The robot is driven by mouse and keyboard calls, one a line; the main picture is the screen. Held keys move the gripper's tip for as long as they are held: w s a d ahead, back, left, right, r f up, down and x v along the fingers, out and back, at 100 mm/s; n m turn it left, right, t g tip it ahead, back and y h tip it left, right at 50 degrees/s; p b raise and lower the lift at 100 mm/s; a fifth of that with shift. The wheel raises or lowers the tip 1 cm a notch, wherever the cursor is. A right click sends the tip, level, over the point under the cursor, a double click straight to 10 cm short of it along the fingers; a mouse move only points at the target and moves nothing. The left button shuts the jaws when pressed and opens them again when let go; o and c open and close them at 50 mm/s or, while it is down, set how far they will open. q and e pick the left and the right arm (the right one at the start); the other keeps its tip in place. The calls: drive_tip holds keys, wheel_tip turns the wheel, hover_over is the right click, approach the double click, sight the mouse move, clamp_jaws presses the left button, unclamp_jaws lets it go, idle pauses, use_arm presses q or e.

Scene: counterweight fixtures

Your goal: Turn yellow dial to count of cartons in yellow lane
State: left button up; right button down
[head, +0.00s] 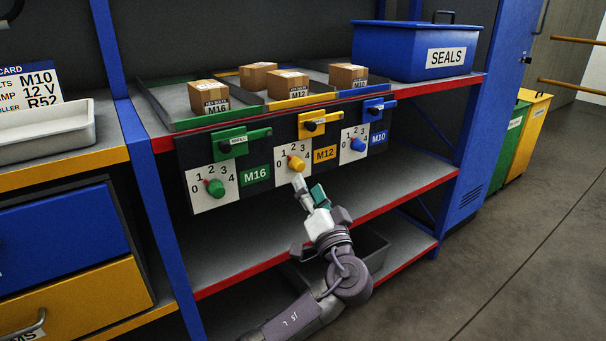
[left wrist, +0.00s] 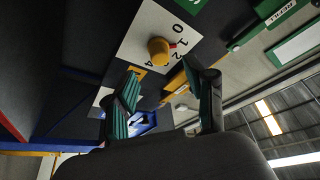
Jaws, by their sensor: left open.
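The yellow dial (head: 297,164) sits on a white 0-to-4 plate beside the orange M12 label (head: 324,154). In the left wrist view the yellow dial (left wrist: 158,51) shows a red mark that points at about 1. The yellow lane (head: 290,103) on the shelf above appears to hold two cartons, a front one (head: 288,85) marked M12 and one behind it (head: 257,77). My left gripper (head: 308,186) is open just below and in front of the yellow dial, apart from it. Its fingers also show in the left wrist view (left wrist: 163,75). My right gripper is not in view.
A green dial (head: 216,187) and a blue dial (head: 358,145) flank the yellow one. Handled latches (head: 312,125) sit above the dials. Cartons stand in the green lane (head: 209,96) and blue lane (head: 348,76). A lower shelf lies under the panel. Floor at right is clear.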

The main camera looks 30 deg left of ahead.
sight(300, 169)
use_arm(q)
drive_tip(key=shift+x, duration=2.75)
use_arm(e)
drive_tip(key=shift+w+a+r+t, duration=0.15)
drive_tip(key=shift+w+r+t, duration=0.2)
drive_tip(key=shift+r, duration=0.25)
use_arm(q)
clamp_jaws()
